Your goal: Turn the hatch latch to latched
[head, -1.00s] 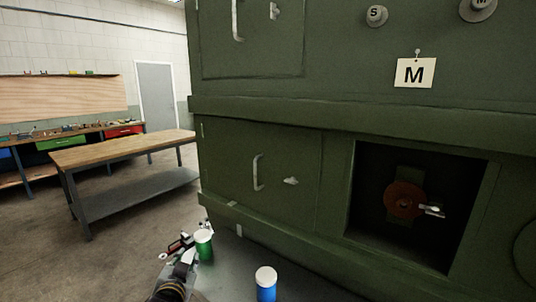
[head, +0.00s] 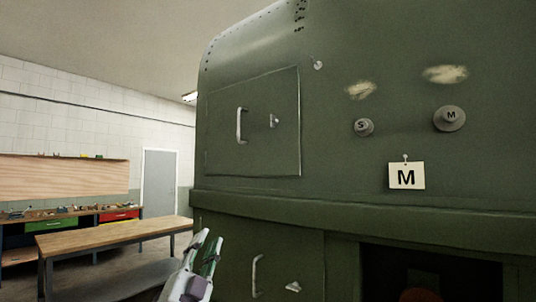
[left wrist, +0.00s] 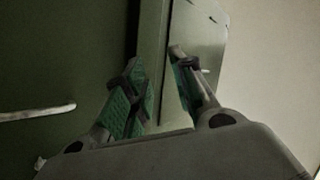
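The upper hatch (head: 252,135) lies on the green fuselage side, with a bar handle (head: 241,125) and a small latch (head: 274,121) to the right of the handle. A lower hatch panel (head: 225,262) has its own handle (head: 256,275) and a small pointed latch (head: 293,287), near the bottom edge. My left gripper (head: 209,244) points up in front of the lower panel's left side, below the upper hatch. Its green-padded fingers also show apart and empty in the left wrist view (left wrist: 160,85), where a handle (left wrist: 38,113) is at left. My right gripper is out of view.
A ledge (head: 350,212) runs between the panels. Knobs S (head: 363,127) and M (head: 449,118) and an M tag (head: 407,176) are to the right. A dark recess (head: 385,265) opens below. A workbench (head: 110,233) stands at left.

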